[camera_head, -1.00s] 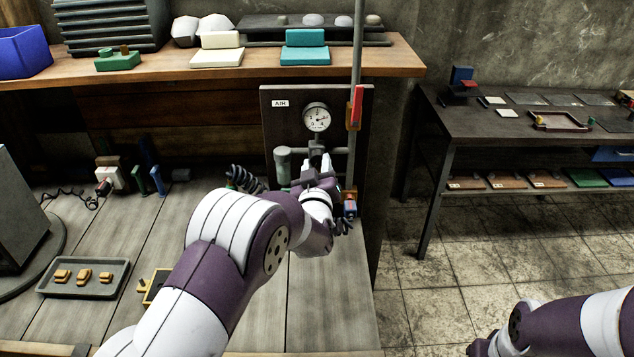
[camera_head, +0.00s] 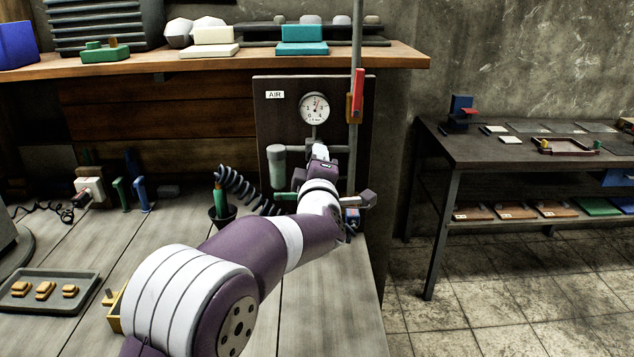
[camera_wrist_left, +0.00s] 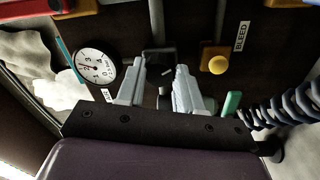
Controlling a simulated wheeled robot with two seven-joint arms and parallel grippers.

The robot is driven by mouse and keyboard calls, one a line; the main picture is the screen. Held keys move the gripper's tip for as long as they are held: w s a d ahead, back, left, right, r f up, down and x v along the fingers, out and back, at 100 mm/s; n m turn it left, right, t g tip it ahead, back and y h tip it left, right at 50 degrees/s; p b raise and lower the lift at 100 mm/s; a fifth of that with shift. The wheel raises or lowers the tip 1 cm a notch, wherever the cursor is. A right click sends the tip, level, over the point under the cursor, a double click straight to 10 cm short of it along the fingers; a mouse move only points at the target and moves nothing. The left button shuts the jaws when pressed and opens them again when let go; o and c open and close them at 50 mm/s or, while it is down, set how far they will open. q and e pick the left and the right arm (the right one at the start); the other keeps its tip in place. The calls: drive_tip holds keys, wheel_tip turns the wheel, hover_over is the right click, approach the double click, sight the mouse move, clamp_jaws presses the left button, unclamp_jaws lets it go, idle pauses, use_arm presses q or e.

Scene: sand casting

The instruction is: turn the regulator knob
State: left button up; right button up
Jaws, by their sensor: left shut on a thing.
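The regulator knob (camera_wrist_left: 160,72) is a dark round piece between the fingers of my left gripper in the wrist view. My left gripper (camera_wrist_left: 159,66) is closed on it, one finger on each side. In the head view my left gripper (camera_head: 319,152) is at the regulator below the round pressure gauge (camera_head: 314,108) and hides the knob. The gauge sits on a dark panel (camera_head: 283,122) labelled AIR. It also shows in the wrist view (camera_wrist_left: 95,66). My right gripper is out of view.
A red-handled valve (camera_head: 357,95) is on the vertical pipe right of the gauge. A grey cylinder (camera_head: 277,163) and a black coiled hose (camera_head: 243,188) are left of my gripper. A yellow button (camera_wrist_left: 218,64) is beside the BLEED label. A tray (camera_head: 50,292) is on the bench.

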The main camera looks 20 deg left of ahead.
use_arm(q)
drive_tip(key=shift+n+b, duration=1.5)
drive_tip(key=shift+n, duration=0.1)
drive_tip(key=o, duration=1)
drive_tip(key=shift+s+a, duration=0.1)
drive_tip(key=b+v, duration=0.1)
drive_tip(key=v, duration=1.1)
drive_tip(key=shift+s+d+b, duration=0.25)
drive_tip(key=shift+s+b, duration=0.05)
drive_tip(key=shift+b, duration=0.05)
